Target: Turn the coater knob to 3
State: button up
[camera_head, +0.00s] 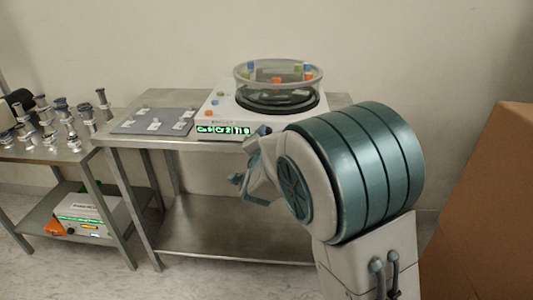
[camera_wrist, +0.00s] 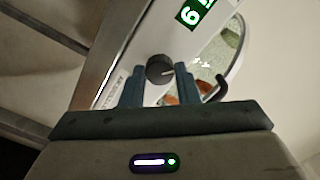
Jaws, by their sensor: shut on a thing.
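The coater (camera_head: 226,112) is a white machine with a clear round chamber on top and a green-lit display (camera_head: 222,130) on its front. The display seems to read Cu 6, Cr 2, Ti 9. In the wrist view, the round dark knob (camera_wrist: 159,69) with a light pointer line sits on the white front panel, below the display (camera_wrist: 194,14). My gripper (camera_wrist: 160,76) has one blue finger on each side of the knob and is shut on it. In the camera_head view, my gripper (camera_head: 248,158) is at the coater's front right, and the knob is hidden.
The coater stands on a metal table (camera_head: 180,142) beside a grey plate (camera_head: 152,121) with small pieces. A lower table (camera_head: 50,155) at left holds several metal stub-like parts. A large brown box (camera_head: 490,200) stands at right.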

jog(key=m+b, duration=0.5)
jog(key=b, duration=0.3)
jog(key=shift+f+m, duration=0.15)
jog(key=shift+m, duration=0.25)
jog(key=o, duration=1)
jog(key=shift+c, duration=0.2)
jog(key=shift+s, duration=0.1)
jog(key=s+p, duration=0.2)
jog(key=s, duration=1.1)
jog(key=shift+s+a, duration=0.25)
jog(key=shift+s, duration=0.1)
jog(key=shift+r+p, duration=0.2)
jog(key=shift+p, duration=0.15)
